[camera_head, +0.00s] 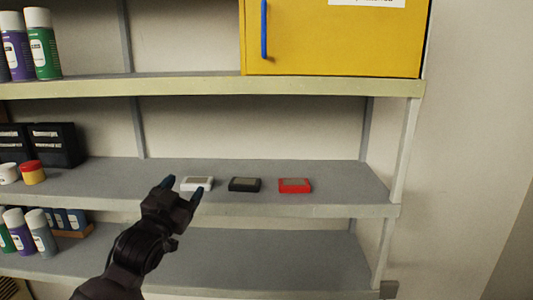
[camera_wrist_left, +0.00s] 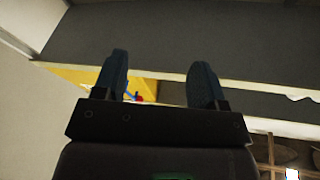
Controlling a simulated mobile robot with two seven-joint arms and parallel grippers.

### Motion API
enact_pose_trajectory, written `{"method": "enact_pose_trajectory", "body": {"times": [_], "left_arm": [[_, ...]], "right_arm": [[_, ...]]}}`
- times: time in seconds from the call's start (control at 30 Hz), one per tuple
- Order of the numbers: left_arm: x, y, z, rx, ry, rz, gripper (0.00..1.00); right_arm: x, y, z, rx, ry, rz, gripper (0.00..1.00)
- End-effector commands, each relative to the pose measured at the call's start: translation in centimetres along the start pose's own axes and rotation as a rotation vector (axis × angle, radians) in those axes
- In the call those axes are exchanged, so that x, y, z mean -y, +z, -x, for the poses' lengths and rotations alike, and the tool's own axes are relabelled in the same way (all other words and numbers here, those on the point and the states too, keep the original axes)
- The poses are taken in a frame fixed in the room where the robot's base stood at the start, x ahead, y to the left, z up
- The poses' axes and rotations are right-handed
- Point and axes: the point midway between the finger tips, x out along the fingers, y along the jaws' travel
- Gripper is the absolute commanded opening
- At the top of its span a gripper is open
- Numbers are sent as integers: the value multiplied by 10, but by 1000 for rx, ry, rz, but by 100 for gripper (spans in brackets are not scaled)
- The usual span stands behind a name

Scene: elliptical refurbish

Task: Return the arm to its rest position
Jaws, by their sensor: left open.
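My left gripper (camera_head: 182,188) is open and empty in the head view, in front of the middle shelf, its fingers pointing up. A white device (camera_head: 197,184) sits on that shelf, seen between and behind the fingers. In the left wrist view the two dark blue fingers (camera_wrist_left: 164,85) stand apart with nothing held between them. My right gripper is in neither view.
On the middle shelf (camera_head: 345,193), a black device (camera_head: 244,185) and a red device (camera_head: 295,186) lie right of the white one. Black bins (camera_head: 54,145) and spray cans (camera_head: 42,45) stand left. A yellow cabinet (camera_head: 340,38) is above. The lower shelf's middle is clear.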

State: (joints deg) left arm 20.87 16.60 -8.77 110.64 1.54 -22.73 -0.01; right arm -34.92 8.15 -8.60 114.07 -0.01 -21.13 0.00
Motion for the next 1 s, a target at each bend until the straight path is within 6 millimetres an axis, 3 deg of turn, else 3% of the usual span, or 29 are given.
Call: {"method": "enact_pose_trajectory", "body": {"times": [0.03, 0.2, 0.5, 0.8, 1.0], "left_arm": [[-5, 24, 18, 39, -3, 16, 65], [-19, 90, 74, 161, -17, 60, 65], [-46, 189, 194, 414, -48, 145, 65], [-77, 259, 334, 684, -86, 227, 65], [-91, 278, 401, 805, -102, 254, 65]], "right_arm": [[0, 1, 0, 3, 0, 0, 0], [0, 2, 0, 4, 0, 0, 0], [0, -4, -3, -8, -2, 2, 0], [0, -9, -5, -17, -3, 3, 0], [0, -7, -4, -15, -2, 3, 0]]}}
